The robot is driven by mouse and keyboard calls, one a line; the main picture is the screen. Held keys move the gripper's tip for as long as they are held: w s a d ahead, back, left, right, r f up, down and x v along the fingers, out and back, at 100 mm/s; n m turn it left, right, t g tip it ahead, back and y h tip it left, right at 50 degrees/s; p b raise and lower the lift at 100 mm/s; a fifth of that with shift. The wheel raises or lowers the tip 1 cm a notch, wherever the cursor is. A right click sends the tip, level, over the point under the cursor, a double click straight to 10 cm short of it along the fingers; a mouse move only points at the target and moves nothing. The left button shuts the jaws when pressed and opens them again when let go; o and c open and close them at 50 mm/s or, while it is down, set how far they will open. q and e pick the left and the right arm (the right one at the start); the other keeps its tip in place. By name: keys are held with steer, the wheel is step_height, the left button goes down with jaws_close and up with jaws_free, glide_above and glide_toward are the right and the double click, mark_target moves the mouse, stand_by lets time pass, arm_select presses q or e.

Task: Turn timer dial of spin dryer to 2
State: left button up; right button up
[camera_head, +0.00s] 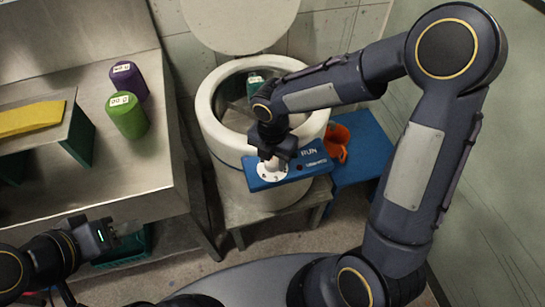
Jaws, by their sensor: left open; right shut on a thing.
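The spin dryer (222,150) is a white round tub with its lid (240,20) raised at the back. A blue control panel (318,170) marked RUN sits on its front. The white timer dial (272,177) is at the panel's left end, and a 3 seems to show on its lower face. My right gripper (270,158) comes down from above and is shut on the dial's knob, hiding the dial's upper part and any pointer. My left gripper (122,238) is open and empty at the lower left, well away from the dryer.
A green canister (127,118) and a purple canister (130,84) stand on the metal counter (165,165) at left, near a yellow item (30,118). An orange object (337,140) rests on a blue stand (368,145) right of the dryer. A green crate (125,250) is below the counter.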

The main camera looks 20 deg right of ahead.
steer(key=shift+m, duration=0.3)
steer(key=m+b, duration=0.2)
steer(key=m, duration=0.4)
steer(key=m+b, duration=0.1)
steer(key=m, duration=0.3)
steer(key=m+b, duration=0.1)
steer(key=m, duration=0.2)
steer(key=shift+m, duration=0.3)
steer(key=m, duration=0.4)
steer(key=shift+b, duration=0.4)
steer(key=shift+m+b, duration=0.35)
steer(key=shift+m, duration=2.45)
steer(key=o, duration=1)
steer(key=shift+c, duration=0.2)
